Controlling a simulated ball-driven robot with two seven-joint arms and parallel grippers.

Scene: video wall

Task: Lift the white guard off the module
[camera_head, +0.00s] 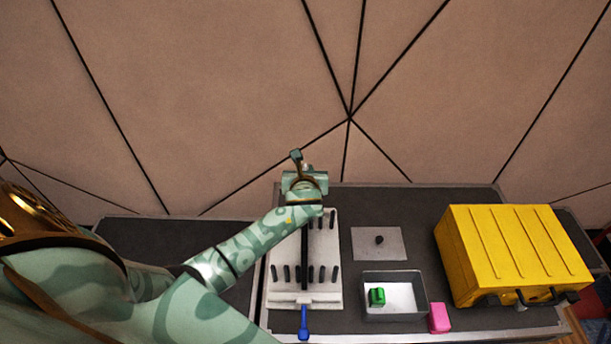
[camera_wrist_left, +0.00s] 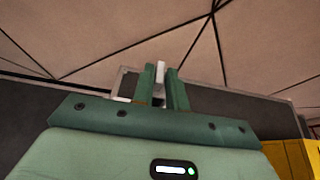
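The module (camera_head: 334,281) is a pale block on the table with rows of black pegs and a dark bar down its middle. My left arm reaches over its far end, and my left gripper (camera_head: 297,158) is there, its fingers hard to make out in the head view. In the left wrist view the two green fingers (camera_wrist_left: 164,86) stand close together with a narrow white piece (camera_wrist_left: 161,70) between them. It looks like part of the white guard; the rest of it is hidden. My right gripper is not in view.
A blue-handled tool (camera_head: 304,322) lies at the module's near end. To the right are a grey plate (camera_head: 362,250) with a dark knob, a metal tray (camera_head: 408,302) holding a green block (camera_head: 377,296), a pink block (camera_head: 440,317) and a large yellow case (camera_head: 510,250). A panelled wall stands behind.

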